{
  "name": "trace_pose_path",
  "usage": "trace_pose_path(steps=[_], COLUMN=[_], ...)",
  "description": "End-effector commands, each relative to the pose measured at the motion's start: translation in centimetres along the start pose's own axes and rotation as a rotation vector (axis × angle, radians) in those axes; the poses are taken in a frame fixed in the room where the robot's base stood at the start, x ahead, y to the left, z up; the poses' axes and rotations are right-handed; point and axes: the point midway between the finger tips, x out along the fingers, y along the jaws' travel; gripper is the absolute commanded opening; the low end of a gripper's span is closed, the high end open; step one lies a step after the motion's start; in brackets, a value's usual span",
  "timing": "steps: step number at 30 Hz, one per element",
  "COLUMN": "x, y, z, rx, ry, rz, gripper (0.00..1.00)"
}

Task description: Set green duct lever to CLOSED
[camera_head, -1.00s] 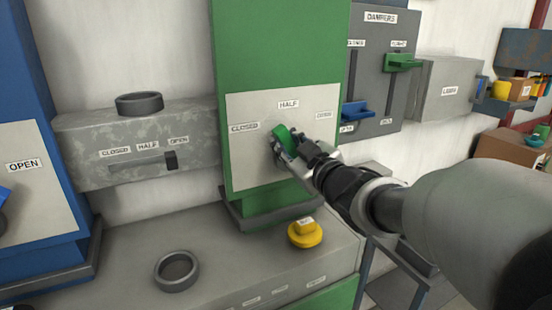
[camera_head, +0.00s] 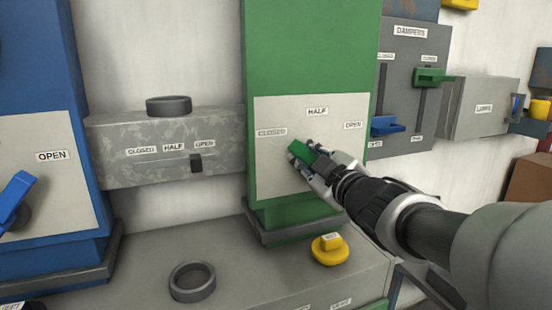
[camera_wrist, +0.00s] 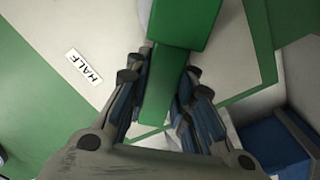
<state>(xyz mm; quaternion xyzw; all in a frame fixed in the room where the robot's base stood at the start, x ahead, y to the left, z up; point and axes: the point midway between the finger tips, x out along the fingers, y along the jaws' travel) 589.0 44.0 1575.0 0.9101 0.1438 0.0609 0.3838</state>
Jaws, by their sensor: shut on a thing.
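The green duct lever (camera_head: 298,148) sits on the pale plate (camera_head: 275,180) of the green duct (camera_head: 310,60). The plate carries the labels CLOSED (camera_head: 270,132) at left, HALF (camera_head: 317,111) at top and OPEN (camera_head: 353,125) at right. The lever's visible end leans up and left, toward the CLOSED side, below and right of that label. My gripper (camera_head: 306,158) is shut on the lever and partly hides it and its pivot. In the wrist view the lever (camera_wrist: 160,90) runs between the fingers, with the HALF label (camera_wrist: 84,67) at left.
A grey slider box (camera_head: 165,150) is at left, beside a blue duct (camera_head: 40,70) with a blue lever (camera_head: 16,195). The damper panel (camera_head: 402,75) and lamps box (camera_head: 485,107) are at right. A yellow knob (camera_head: 329,250) and dark ring (camera_head: 192,282) are on the bench below.

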Motion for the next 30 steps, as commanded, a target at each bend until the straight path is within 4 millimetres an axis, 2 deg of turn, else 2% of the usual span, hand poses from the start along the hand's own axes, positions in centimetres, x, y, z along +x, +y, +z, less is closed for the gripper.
trace_pose_path(steps=[2, 3, 12, 23, 26, 30], x=[0.0, 0.0, 0.0, -0.2, -1.2, -3.9], y=[0.0, 0.0, 0.0, 0.0, 0.0, 0.1], z=[0.0, 0.0, 0.0, 0.0, 0.0, 0.0], rx=[-0.008, -0.009, -0.004, -0.002, -0.004, -0.005], ry=[0.001, 0.001, 0.0, 0.0, 0.0, -0.001], rz=[-0.001, -0.001, -0.001, 0.0, 0.0, 0.003], gripper=[0.0, 0.23, 0.43, 0.43, 0.43, 0.43])
